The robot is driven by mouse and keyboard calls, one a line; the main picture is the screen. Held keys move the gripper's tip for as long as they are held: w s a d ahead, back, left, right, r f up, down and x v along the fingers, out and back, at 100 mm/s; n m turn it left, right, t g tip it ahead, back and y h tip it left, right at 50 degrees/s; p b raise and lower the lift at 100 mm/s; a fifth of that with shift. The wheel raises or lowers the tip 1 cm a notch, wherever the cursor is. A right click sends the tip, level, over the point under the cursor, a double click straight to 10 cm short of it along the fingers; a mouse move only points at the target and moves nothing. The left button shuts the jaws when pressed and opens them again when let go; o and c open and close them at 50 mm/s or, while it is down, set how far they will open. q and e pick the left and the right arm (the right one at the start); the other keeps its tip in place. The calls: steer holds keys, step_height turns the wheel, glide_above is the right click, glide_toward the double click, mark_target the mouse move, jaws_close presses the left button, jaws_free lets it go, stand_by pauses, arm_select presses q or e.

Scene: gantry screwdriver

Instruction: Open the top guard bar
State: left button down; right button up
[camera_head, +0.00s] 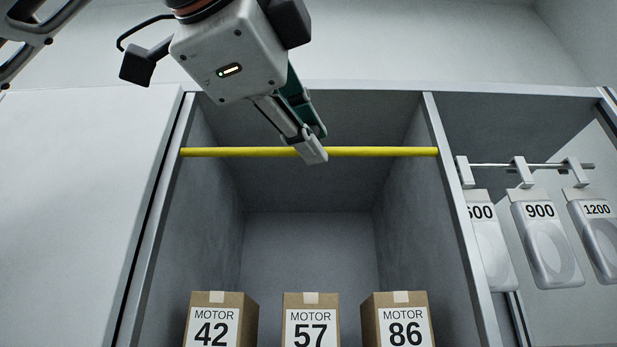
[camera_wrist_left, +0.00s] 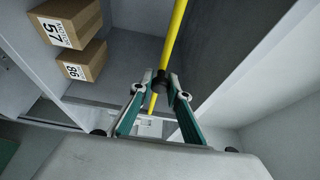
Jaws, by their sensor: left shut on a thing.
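The yellow guard bar (camera_head: 385,151) runs level across the upper front of the middle shelf bay, between its two side walls. My left gripper (camera_head: 312,148) comes down from above and is shut on the bar near its middle. The gripper hides a short piece of the bar. In the left wrist view the bar (camera_wrist_left: 176,35) passes between the fingertips of the left gripper (camera_wrist_left: 163,85). My right gripper is not in view.
Boxes marked MOTOR 42 (camera_head: 217,320), MOTOR 57 (camera_head: 311,320) and MOTOR 86 (camera_head: 401,320) stand in the bay below the bar. Tagged white packs, one marked 900 (camera_head: 546,245), hang from a rod at right. A plain white panel (camera_head: 75,210) is at left.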

arm_select(q)
steer(key=c, duration=1.9)
jaws_free()
steer(key=shift+w, duration=0.1)
steer(key=v, duration=1.2)
steer(key=shift+f, duration=0.1)
